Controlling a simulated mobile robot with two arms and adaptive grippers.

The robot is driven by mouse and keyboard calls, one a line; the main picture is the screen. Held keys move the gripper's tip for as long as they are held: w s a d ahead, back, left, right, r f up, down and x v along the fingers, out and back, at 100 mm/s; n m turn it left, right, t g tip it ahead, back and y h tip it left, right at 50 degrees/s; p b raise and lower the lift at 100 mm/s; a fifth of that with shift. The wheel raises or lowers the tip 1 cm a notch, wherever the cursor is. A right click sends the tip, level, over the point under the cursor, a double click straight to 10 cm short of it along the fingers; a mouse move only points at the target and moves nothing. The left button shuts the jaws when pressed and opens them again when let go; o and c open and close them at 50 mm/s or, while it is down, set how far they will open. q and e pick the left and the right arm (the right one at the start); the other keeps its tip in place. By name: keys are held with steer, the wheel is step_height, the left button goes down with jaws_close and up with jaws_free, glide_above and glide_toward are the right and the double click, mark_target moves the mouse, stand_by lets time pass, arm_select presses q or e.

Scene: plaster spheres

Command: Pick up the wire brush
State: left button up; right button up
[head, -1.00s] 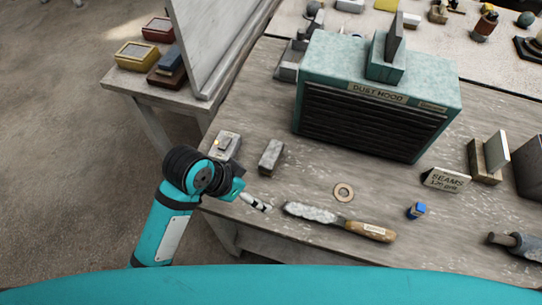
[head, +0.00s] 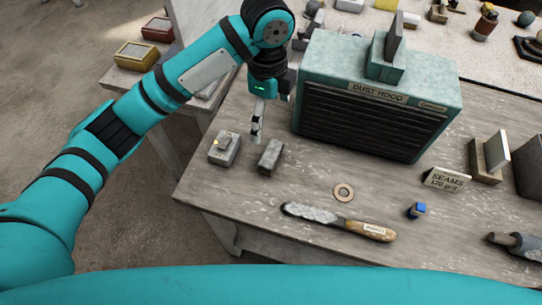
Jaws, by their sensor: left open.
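A long tool with a labelled brown wooden handle and a white-dusted grey head, which I take for the wire brush (head: 338,221), lies flat near the table's front edge. Its head points left and its handle right. My left gripper (head: 257,132) is open and empty, pointing down in front of the dust hood's left side. It is behind and to the left of the brush, well apart from it. My right gripper is not in view.
The green dust hood (head: 380,115) stands behind the brush. A grey block (head: 270,157) and a small box with a yellow light (head: 224,149) are near my left gripper. A ring (head: 343,192) and a blue item (head: 416,210) lie close to the brush. The front-left table is clear.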

arm_select(q)
steer(key=p, duration=0.2)
glide_toward(271, 153)
steer(key=f, duration=0.5)
steer(key=shift+a+f, duration=0.1)
steer(key=shift+a, duration=0.2)
steer(key=f, duration=0.3)
steer(key=f+p, duration=0.1)
steer(key=shift+d+f, duration=0.3)
steer(key=shift+f, duration=0.45)
steer(key=shift+c, duration=0.3)
steer(key=c, duration=0.9)
